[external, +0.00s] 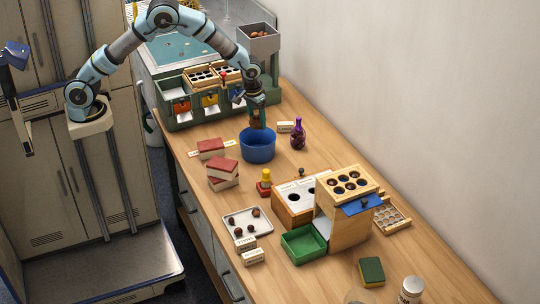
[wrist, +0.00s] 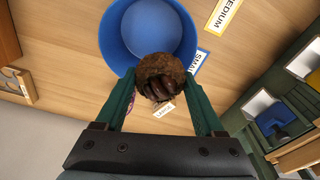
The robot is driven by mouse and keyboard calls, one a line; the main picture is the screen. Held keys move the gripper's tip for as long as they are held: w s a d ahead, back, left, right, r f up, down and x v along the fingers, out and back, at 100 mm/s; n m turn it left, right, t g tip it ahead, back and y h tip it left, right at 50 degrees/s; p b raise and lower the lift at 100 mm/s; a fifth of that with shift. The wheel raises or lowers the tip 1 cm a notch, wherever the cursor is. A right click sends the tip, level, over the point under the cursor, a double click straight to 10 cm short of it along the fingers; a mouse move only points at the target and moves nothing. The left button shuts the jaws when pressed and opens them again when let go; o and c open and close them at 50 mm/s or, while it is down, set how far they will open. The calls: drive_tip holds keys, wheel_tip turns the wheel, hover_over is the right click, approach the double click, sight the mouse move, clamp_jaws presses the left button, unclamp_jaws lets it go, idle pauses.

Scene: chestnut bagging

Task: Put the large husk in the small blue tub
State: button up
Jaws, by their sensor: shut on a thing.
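My gripper (external: 257,104) is shut on a large brown husk (wrist: 160,72) with dark chestnuts showing in its opening. The husk (external: 255,122) is held at the blue tub's back rim in the external view, and I cannot tell how high it is. The round blue tub (external: 258,150) stands upright on the wooden table. In the wrist view the blue tub (wrist: 150,25) lies beyond the husk, which overlaps its lower rim. The part of the tub I can see inside looks empty. A label reading SMALL (wrist: 198,62) lies beside the tub.
Red-topped boxes (external: 222,173) stand front left. A green sorting rack (external: 180,118) is behind. A white tray (external: 229,222) with several dark balls and a wooden box (external: 345,215) are further forward.

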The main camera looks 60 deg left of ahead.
sight(257, 129)
drive_tip(key=shift+s+d+f+p, duration=0.15)
drive_tip(key=shift+s+d+p, duration=0.1)
drive_tip(key=shift+d, duration=0.3)
drive_tip(key=shift+s+d+f+p, duration=0.15)
drive_tip(key=shift+s+d, duration=0.1)
drive_tip(key=shift+d, duration=0.25)
wheel_tip(257, 129, down, 4)
drive_tip(key=shift+d+f+p, duration=0.1)
drive_tip(key=shift+f+p, duration=0.05)
drive_tip(key=shift+p, duration=0.45)
wheel_tip(257, 129, down, 5)
drive_tip(key=shift+r+p, duration=0.1)
drive_tip(key=shift+p, duration=0.65)
drive_tip(key=shift+f, duration=0.25)
drive_tip(key=shift+f, duration=0.15)
drive_tip(key=o, duration=1.5)
